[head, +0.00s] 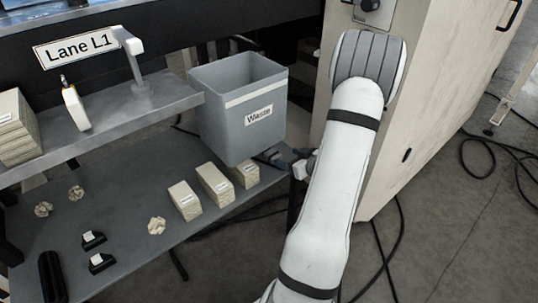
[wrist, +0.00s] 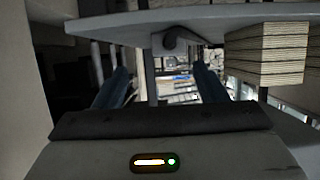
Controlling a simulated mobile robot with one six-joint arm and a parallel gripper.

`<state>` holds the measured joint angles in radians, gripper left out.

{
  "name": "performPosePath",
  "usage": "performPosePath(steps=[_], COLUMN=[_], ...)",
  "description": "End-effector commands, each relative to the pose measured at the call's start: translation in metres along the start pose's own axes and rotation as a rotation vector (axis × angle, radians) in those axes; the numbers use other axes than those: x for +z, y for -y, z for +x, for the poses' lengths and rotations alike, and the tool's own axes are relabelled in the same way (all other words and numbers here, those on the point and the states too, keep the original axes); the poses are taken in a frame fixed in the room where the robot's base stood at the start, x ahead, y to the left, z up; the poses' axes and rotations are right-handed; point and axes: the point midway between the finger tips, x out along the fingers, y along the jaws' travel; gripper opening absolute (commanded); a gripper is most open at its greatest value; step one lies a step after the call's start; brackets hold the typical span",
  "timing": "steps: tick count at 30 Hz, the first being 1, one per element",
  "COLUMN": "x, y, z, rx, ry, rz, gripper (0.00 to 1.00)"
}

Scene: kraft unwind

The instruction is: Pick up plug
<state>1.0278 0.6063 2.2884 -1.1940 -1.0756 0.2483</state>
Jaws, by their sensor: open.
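No plug can be made out for certain. Two small black pieces with white tops, a front one (head: 101,263) and a rear one (head: 93,240), sit on the lower grey shelf at left in the head view. A black ribbed piece (head: 50,277) stands at that shelf's front left. My gripper (head: 272,156) is beside the shelf's right end, near the bin's lower right corner and well right of these pieces. In the wrist view my gripper (wrist: 162,82) has its two dark fingers wide apart. I see nothing held between them.
A grey Waste bin (head: 225,130) stands behind small labelled stacks (head: 215,184). Crumpled tan wads (head: 156,226) lie on the lower shelf (head: 130,200). The upper shelf (head: 120,115) overhangs its back. A pale cabinet (head: 400,130) stands at right. Cables (head: 480,155) lie on the floor.

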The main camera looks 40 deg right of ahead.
Motion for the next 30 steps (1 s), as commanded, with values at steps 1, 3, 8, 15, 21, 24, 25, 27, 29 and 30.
performPosePath(steps=[1,3,8,15,21,24,25,27,29,30], x=[0.002,0.004,0.009,0.004,0.003,0.003,0.003,0.003,0.003,0.003], y=[0.003,0.007,0.017,0.018,0.018,0.019,0.019,0.019,0.019,0.019], z=[0.009,0.018,0.045,0.064,0.064,0.064,0.064,0.064,0.064,0.064], rx=[-0.007,-0.011,-0.018,-0.020,-0.021,-0.021,-0.021,-0.022,-0.022,-0.022], ry=[0.000,0.001,0.000,0.001,0.001,0.001,0.001,0.001,0.001,0.001], rz=[-0.002,-0.004,-0.008,-0.009,-0.009,-0.009,-0.009,-0.009,-0.009,-0.009], gripper=[0.65,0.65,0.65,0.65,0.64,0.56,0.53,0.47,0.43,0.39])
